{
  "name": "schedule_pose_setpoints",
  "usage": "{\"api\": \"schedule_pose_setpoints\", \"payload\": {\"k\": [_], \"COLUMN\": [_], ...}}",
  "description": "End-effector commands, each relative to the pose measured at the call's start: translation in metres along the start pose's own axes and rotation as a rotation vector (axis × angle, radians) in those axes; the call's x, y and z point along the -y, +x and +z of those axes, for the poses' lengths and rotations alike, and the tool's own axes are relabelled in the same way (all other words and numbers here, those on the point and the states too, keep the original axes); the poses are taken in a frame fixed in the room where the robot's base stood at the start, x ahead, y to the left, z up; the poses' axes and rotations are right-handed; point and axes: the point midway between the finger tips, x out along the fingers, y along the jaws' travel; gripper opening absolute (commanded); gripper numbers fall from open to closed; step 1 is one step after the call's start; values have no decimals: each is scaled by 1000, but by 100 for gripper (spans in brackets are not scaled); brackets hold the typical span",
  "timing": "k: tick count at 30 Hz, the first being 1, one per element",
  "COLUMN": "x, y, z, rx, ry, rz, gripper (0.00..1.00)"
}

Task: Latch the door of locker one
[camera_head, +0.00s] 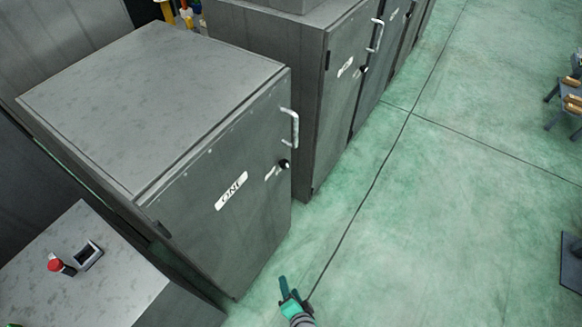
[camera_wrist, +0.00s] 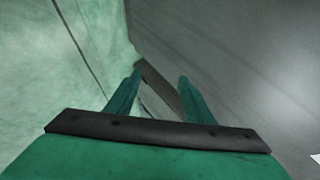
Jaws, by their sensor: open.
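Locker one (camera_head: 150,95) is a grey metal locker at the left of the head view. Its door (camera_head: 222,225) carries a white "ONE" label (camera_head: 231,191), a pale bar handle (camera_head: 291,127) and a black knob (camera_head: 284,164) with a small white mark beside it. The door looks closed or nearly so; I cannot tell whether it is latched. My gripper (camera_head: 290,287) is low in front of the door, apart from the handle and knob. In the wrist view my gripper (camera_wrist: 158,82) is open and empty, its two green fingers spread beside a grey surface.
A second grey locker (camera_head: 343,95) with its own handle and label stands behind. A low grey box (camera_head: 100,290) with a red button (camera_head: 61,265) stands at lower left. Green floor (camera_head: 440,200) lies clear to the right, with a stand (camera_head: 568,95) at the far right.

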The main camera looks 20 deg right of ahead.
Motion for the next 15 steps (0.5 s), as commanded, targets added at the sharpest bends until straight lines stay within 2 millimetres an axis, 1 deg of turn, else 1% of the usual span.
{"api": "schedule_pose_setpoints", "payload": {"k": [1,3,6,8,9,11,14,15], "x": [1,1,8,15,22,32,55,66], "y": [19,42,72,87,96,109,125,130], "z": [-8,-15,-27,-37,-44,-56,-80,-90], "rx": [21,67,137,181,212,261,351,390], "ry": [84,210,383,486,552,648,798,854], "rz": [2,6,2,-5,-12,-24,-51,-64], "gripper": [48,48,48,48,48,48,48,48]}}
